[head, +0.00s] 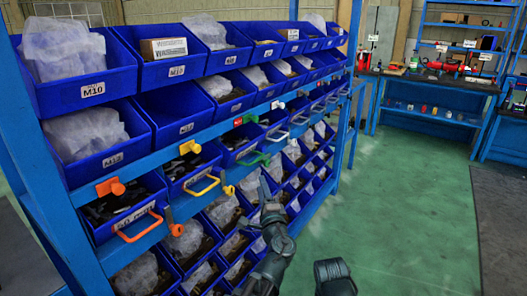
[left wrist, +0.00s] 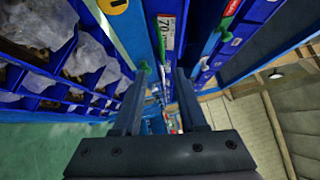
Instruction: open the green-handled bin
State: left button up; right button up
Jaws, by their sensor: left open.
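The green-handled bin (head: 238,140) is a blue bin in the row of handled bins on the rack, and looks pushed in. Its green handle (head: 254,159) sticks out at its front, with a green knob (head: 250,118) above. My left gripper (head: 264,188) is just in front of and below the handle, apart from it as far as I can tell. In the left wrist view its two fingers (left wrist: 161,73) are spread with nothing clearly between them. A green piece (left wrist: 145,67) shows near one fingertip.
Neighbouring bins have a yellow handle (head: 202,186) and an orange handle (head: 140,226), also sticking out. Open bins with bagged parts fill the rows above and below. The green floor (head: 410,200) to the right is clear, up to a workbench (head: 435,85) at the back.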

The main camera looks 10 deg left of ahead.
aim_at(257, 161)
pick_arm(q)
jog(key=shift+h, duration=0.3)
jog(key=x, duration=0.4)
jog(key=p+x, duration=0.1)
jog(key=x, duration=0.8)
jog(key=shift+w+d+r+p, duration=0.1)
jog(key=shift+w+r+p, duration=0.25)
jog(key=shift+p, duration=0.05)
grip_shut()
dwell(0.8)
